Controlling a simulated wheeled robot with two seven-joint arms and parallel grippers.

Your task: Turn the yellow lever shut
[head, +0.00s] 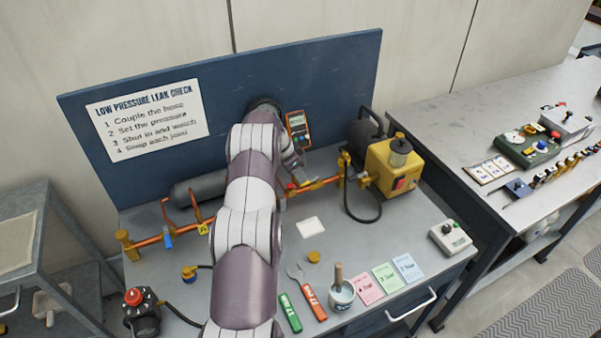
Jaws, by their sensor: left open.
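A copper pipe run with brass fittings (148,242) crosses the bench. A small yellow piece (203,229) with a dark mark hangs on its left part, beside a blue piece (168,240); I cannot tell for sure whether it is the yellow lever or a tag. More yellow valve parts (346,160) stand at the right end of the run. My left arm covers the middle of the pipe. My left gripper (299,178) is open, close above the pipe near a small red part; its fingers are small and partly hidden. My right gripper is out of view.
A yellow pump unit (391,165) with a black hose stands at the back right. A handheld meter (298,130) leans on the blue back panel (330,80). Spanners (313,302), a pot with a brush (341,294) and coloured cards (386,276) lie in front.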

